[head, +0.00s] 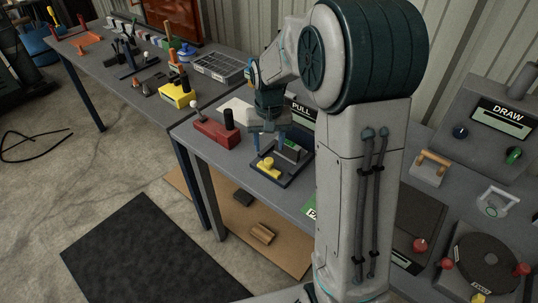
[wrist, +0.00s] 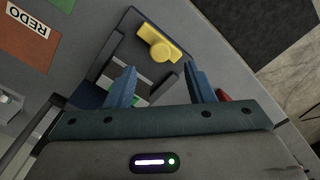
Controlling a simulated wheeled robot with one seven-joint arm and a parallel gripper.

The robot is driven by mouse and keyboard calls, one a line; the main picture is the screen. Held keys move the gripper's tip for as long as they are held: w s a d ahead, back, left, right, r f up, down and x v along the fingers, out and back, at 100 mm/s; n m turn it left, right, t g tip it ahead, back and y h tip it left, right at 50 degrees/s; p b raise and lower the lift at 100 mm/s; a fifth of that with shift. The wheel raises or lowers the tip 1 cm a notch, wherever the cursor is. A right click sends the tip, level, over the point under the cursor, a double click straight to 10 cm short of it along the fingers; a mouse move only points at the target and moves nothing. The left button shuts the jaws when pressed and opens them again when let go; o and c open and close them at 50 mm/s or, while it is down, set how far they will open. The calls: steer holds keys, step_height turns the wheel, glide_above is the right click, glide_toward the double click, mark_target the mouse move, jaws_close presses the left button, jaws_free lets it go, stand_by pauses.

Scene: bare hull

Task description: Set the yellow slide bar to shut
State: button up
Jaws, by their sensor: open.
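The yellow slide bar (head: 268,168) has a round knob on it. It lies at the near end of a dark base plate (head: 287,181) on the grey bench. In the wrist view the yellow bar (wrist: 152,38) is beyond my fingertips, and grey rails and a small green patch (wrist: 138,82) show between the fingers. My gripper (head: 270,146) is over the far part of the fixture, pointing down. In the wrist view its two blue fingers (wrist: 160,76) are apart, with nothing held between them. The fingers partly hide the rails; contact with the fixture cannot be told.
A red box with a black knob (head: 217,132) stands left of the fixture. A yellow block with an orange handle (head: 178,94) is on the farther bench. A REDO card (wrist: 33,22) lies near the fixture. My arm hides part of the bench at right.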

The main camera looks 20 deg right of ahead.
mark_target(269, 160)
step_height(269, 160, down, 6)
steer(key=shift+r, duration=0.1)
